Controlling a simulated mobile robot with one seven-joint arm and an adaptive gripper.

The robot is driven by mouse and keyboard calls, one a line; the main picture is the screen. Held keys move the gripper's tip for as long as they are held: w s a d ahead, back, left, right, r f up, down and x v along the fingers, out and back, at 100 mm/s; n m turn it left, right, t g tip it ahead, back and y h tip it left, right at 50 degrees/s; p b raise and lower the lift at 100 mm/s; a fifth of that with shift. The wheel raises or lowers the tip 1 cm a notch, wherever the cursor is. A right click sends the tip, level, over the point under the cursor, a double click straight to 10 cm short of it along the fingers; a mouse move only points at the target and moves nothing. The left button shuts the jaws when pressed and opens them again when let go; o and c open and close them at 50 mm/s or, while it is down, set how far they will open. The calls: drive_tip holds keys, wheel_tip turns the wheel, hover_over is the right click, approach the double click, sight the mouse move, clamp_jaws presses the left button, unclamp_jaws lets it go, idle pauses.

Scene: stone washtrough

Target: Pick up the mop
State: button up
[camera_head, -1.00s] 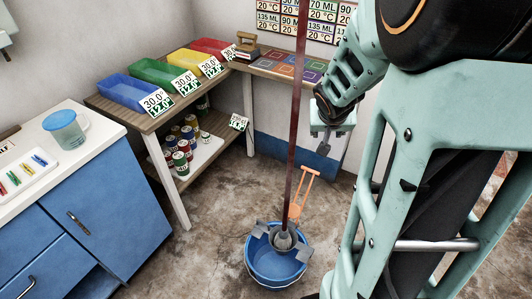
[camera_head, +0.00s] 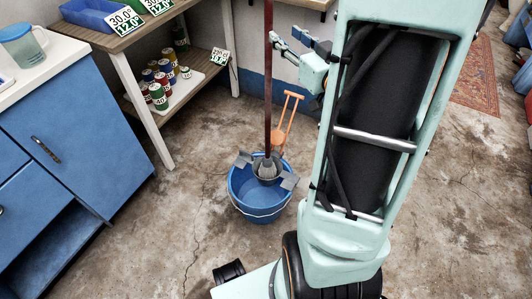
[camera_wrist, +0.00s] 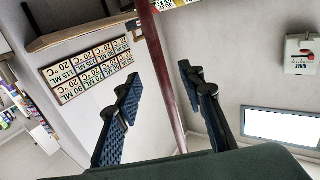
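The mop has a long reddish-brown handle (camera_head: 268,80) and stands upright, its grey head (camera_head: 266,168) down in the blue bucket (camera_head: 258,205). My gripper (camera_head: 292,45) is open beside the upper handle, pointing left towards it in the head view. In the wrist view the handle (camera_wrist: 166,70) passes between my two spread dark fingers (camera_wrist: 162,110). No finger is seen closed on it. How deep the handle sits between the fingertips is hard to tell. The top of the handle is out of view.
A shelf table (camera_head: 150,40) with cans (camera_head: 158,92) below is at the left. A blue cabinet (camera_head: 75,150) is at the front left. The concrete floor (camera_head: 170,230) around the bucket is mostly clear.

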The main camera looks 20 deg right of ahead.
sight(271, 18)
drive_tip(key=w, duration=0.4)
drive_tip(key=shift+w+a+r, duration=0.1)
drive_tip(key=shift+w+a, duration=0.1)
drive_tip(key=shift+a, duration=0.05)
drive_tip(key=shift+w+d+r+b, duration=0.1)
drive_tip(key=shift+w+r+b, duration=0.05)
drive_tip(key=shift+w, duration=1.4)
drive_tip(key=shift+w+r+b, duration=0.1)
drive_tip(key=shift+w+b, duration=0.05)
drive_tip(key=shift+w, duration=1.4)
drive_tip(key=shift+c, duration=0.2)
clamp_jaws()
drive_tip(key=shift+r, duration=0.15)
